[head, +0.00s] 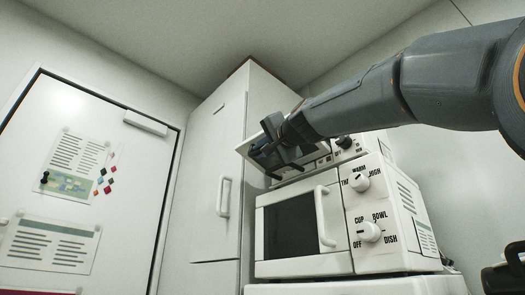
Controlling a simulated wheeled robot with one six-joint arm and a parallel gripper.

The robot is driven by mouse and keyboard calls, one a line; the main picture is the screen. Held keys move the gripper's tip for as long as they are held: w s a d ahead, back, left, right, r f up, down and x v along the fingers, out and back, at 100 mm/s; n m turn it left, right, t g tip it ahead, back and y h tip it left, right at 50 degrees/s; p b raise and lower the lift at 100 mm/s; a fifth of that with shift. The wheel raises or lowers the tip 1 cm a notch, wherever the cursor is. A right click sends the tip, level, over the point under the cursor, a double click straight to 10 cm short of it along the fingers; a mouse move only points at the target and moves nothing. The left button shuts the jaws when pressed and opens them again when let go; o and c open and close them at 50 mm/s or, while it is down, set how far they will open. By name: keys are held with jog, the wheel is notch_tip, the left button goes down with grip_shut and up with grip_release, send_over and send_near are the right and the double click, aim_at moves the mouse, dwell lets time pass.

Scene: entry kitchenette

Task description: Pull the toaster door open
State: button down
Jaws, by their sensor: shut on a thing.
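The white toaster (348,146) stands on top of the white microwave and is partly hidden behind my arm. Its door (246,147), a pale-rimmed panel, stands out from the toaster's front, tilted and partly open. My gripper (272,158) is at the door and shut on its handle. The handle itself is mostly hidden by the dark fingers. A dark knob (344,142) shows on the toaster's front, to the right of my gripper.
The microwave (335,265) below has a closed door, a vertical handle (325,216) and two knobs. A tall white cabinet (207,160) stands to the left, close to the toaster door. A white door with papers (120,150) is farther left.

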jog(key=c, duration=1.7)
grip_release()
jog(key=shift+c, duration=0.2)
jog(key=b+v, duration=0.1)
jog(key=v, duration=0.7)
jog(key=shift+b, duration=0.3)
jog(key=shift+w, duration=0.1)
